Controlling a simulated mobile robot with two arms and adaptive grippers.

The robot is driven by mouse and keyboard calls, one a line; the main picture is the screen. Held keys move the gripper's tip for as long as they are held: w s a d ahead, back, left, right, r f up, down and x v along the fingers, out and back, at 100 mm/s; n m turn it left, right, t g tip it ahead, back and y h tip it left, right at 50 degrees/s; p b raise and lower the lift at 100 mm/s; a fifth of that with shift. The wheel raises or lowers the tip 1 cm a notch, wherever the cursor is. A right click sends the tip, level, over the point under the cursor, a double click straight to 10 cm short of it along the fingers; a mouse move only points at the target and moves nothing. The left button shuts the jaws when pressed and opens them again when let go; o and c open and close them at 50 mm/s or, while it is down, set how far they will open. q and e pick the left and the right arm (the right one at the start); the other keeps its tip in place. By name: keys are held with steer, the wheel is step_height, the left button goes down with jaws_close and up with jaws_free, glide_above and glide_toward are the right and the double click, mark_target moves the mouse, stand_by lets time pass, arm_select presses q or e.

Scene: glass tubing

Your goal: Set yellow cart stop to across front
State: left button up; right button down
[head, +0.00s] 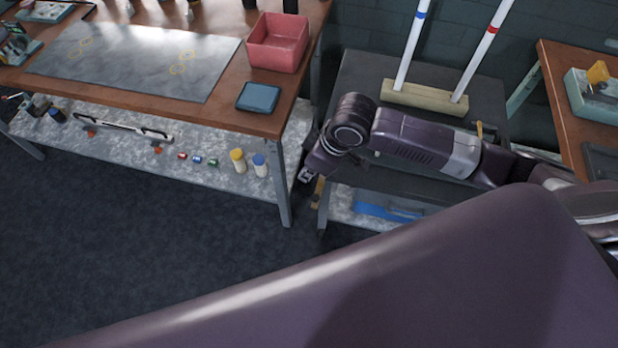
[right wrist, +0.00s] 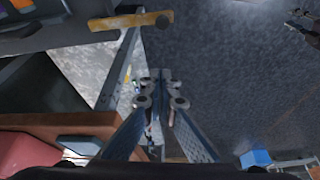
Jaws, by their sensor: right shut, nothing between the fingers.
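The yellow cart stop (right wrist: 130,20) is a flat bar with a dark round pivot at its right end in the right wrist view. It lies across the top of that view, apart from my right gripper (right wrist: 160,78), which is shut and empty. In the head view a small part of the stop (head: 318,188) shows at the left front corner of the dark cart (head: 358,90). My right gripper (head: 306,174) is just left of that corner, low beside the table leg and mostly hidden by its own wrist. My left gripper is not in view.
The cart carries a wooden block (head: 425,98) with two upright glass tubes (head: 412,42). Left of it stands a wooden table (head: 205,118) with a red bin (head: 278,42); its leg (head: 281,185) is close to my right gripper. Dark floor (head: 130,240) is open at the front left.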

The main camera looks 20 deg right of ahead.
step_height(320, 180, down, 9)
steer(key=p, duration=0.2)
steer(key=shift+s+d, duration=0.4)
steer(key=shift+s+d, duration=0.1)
